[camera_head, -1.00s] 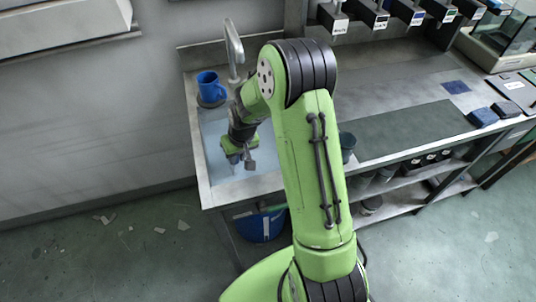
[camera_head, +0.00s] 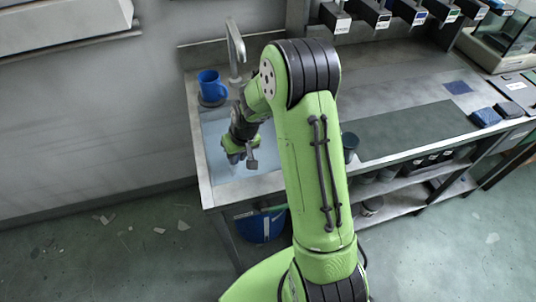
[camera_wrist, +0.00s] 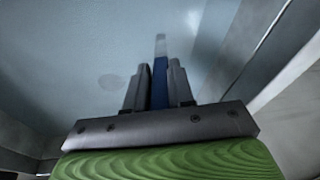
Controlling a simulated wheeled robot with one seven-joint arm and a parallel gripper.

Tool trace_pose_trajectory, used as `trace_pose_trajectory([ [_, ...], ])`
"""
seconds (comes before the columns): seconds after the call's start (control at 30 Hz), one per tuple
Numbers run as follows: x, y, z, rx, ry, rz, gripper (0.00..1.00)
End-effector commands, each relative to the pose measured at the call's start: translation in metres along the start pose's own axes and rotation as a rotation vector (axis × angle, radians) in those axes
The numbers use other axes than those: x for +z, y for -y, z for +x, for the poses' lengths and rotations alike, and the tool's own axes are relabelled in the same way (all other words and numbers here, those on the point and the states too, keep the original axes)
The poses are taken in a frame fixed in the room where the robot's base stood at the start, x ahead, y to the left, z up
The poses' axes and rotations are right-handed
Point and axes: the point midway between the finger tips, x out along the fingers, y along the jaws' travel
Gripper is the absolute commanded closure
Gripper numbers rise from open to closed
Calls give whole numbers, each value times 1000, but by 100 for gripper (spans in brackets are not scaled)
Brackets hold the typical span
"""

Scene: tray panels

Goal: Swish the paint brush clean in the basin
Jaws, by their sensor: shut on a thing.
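My gripper (camera_head: 240,160) is over the sink basin (camera_head: 222,172) at the left end of the counter, pointing down into it. In the wrist view my gripper (camera_wrist: 158,88) is shut on the paint brush (camera_wrist: 160,75), which shows as a blue handle between the fingers with a pale grey part beyond them. The brush's tip is blurred against the pale blue-grey basin (camera_wrist: 90,60), so I cannot tell whether it touches the water. The brush is too small to make out clearly in the head view.
A blue mug (camera_head: 210,84) stands on the counter behind the basin, beside the tall faucet (camera_head: 235,50). A dark cup (camera_head: 349,146) stands on the counter right of my arm. A blue bucket (camera_head: 262,226) is below the counter. Dark blue sponges (camera_head: 484,118) lie at the right.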

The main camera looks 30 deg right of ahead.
Motion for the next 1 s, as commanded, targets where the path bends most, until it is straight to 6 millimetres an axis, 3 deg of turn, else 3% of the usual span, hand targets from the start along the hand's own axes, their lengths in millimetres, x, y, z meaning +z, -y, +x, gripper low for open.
trace_pose_trajectory([
  [0.03,9,-13,4,16,24,16,100],
  [0.17,10,-16,3,16,24,16,100],
  [0.7,-2,41,14,4,22,2,100],
  [1.0,-4,50,14,0,22,2,100],
])
